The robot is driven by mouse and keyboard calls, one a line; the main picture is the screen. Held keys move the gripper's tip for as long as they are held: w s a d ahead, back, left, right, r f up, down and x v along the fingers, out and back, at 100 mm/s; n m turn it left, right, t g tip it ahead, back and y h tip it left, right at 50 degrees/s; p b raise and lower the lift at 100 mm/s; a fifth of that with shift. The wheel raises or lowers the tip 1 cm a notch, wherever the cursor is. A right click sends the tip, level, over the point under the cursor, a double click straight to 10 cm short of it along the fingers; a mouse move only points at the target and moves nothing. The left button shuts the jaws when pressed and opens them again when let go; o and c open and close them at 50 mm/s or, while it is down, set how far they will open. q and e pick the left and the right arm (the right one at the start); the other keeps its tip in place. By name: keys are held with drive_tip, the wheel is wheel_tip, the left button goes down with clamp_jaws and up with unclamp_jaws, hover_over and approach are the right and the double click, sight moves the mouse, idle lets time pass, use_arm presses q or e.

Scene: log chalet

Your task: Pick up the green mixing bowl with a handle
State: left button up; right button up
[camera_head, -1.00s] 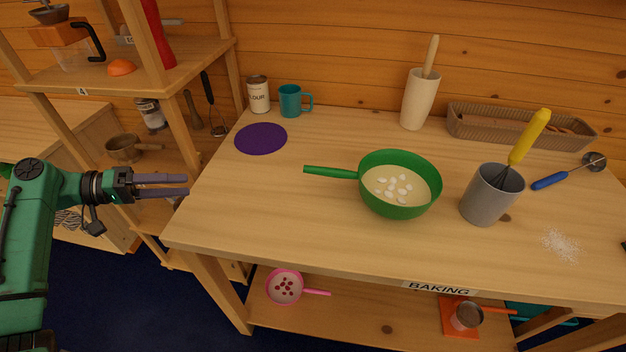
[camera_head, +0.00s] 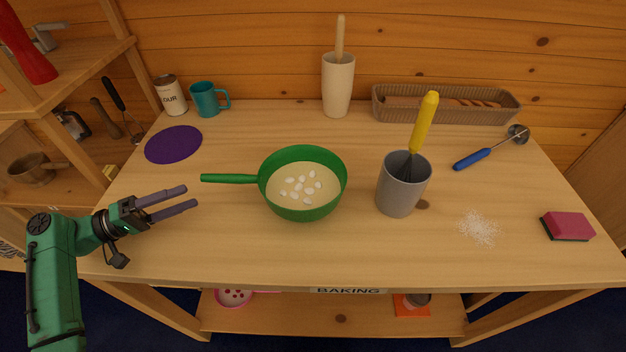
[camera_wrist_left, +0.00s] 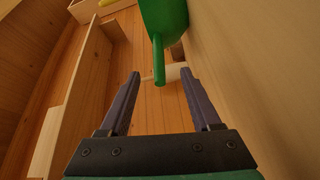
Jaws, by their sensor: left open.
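The green mixing bowl (camera_head: 303,210) stands upright near the middle of the baking table. It holds a cream-coloured mix with several white pieces, and its handle (camera_head: 228,179) points left. My left gripper (camera_head: 191,198) is open and empty, left of the bowl and just below the handle's end in the head view, apart from it. In the left wrist view the bowl (camera_wrist_left: 165,15) is at the top, and its handle (camera_wrist_left: 158,62) hangs down toward the gap between the open fingers (camera_wrist_left: 160,77). My right gripper is not in view.
A grey pot (camera_head: 398,195) with a yellow-handled whisk stands right of the bowl. A purple mat (camera_head: 173,145), teal mug (camera_head: 206,100) and flour can (camera_head: 170,95) are behind left. A sponge (camera_head: 568,226) lies far right. The table front is clear.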

use_arm(q)
drive_tip(key=p, duration=0.3)
approach(235, 180)
drive_tip(key=shift+w+d, duration=0.9)
drive_tip(key=shift+w, duration=0.25)
drive_tip(key=p+x, duration=0.2)
drive_tip(key=x, duration=0.5)
drive_tip(key=shift+s+f+p, duration=0.1)
drive_tip(key=shift+s+p, duration=0.05)
drive_tip(key=shift+p, duration=0.2)
drive_tip(key=shift+d+f, duration=0.15)
drive_tip(key=shift+d, duration=0.1)
drive_tip(key=shift+f, duration=0.1)
drive_tip(key=shift+c, duration=0.2)
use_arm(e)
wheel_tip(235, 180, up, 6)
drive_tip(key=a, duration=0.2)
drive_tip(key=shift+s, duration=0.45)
use_arm(q)
clamp_jaws()
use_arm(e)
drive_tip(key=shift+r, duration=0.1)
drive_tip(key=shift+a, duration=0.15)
